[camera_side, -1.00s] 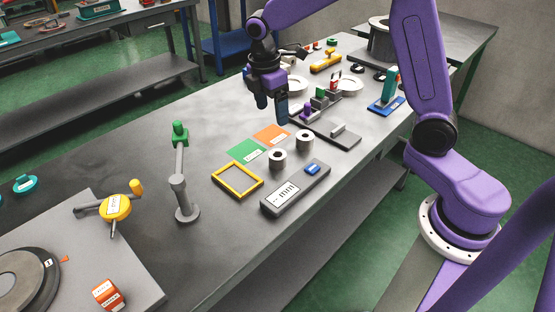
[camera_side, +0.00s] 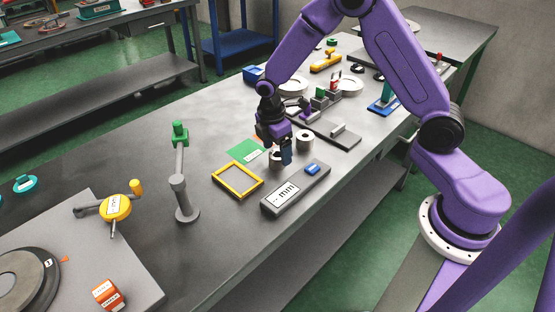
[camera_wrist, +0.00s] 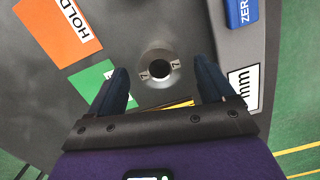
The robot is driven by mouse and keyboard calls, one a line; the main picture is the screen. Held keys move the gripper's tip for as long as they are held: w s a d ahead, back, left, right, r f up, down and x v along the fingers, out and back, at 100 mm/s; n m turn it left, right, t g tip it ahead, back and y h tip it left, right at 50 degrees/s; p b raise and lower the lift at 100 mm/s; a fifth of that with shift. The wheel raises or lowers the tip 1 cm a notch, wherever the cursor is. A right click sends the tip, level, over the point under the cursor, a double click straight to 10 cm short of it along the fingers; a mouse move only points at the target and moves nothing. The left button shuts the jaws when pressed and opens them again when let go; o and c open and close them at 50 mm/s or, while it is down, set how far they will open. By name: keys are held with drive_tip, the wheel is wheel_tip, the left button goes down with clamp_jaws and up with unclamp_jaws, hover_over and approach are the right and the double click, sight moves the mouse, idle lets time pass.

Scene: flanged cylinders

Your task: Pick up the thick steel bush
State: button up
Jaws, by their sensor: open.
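Two short grey steel bushes with dark central holes stand on the bench. The nearer bush (camera_side: 275,161) is partly hidden behind my gripper (camera_side: 278,151), and the other bush (camera_side: 305,141) stands just behind and to its right. I cannot tell for sure which is the thick one. In the wrist view one bush (camera_wrist: 158,70) lies between the two blue fingertips of my gripper (camera_wrist: 161,72), with visible gaps on both sides. My gripper is open and empty, pointing down over the nearer bush. Its height above the bench is hard to judge.
A grey gauge (camera_side: 295,188) marked mm lies close in front, and a yellow frame (camera_side: 237,180) to the left. A green card (camera_side: 245,150) lies beside the gripper; an orange HOLD card (camera_wrist: 57,29) shows in the wrist view. A dark plate (camera_side: 340,137) lies behind right.

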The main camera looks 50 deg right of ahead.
sight(277, 156)
drive_tip(key=shift+d+f, duration=0.15)
drive_tip(key=shift+f, duration=1.35)
drive_tip(key=c, duration=1.4)
drive_tip(key=shift+o, duration=0.2)
drive_tip(key=shift+r, duration=0.15)
drive_tip(key=shift+r, duration=0.55)
drive_tip(key=s+r, duration=1.1)
drive_tip(key=s, duration=0.3)
drive_tip(key=shift+d+r, duration=0.35)
drive_tip(key=shift+d, duration=0.1)
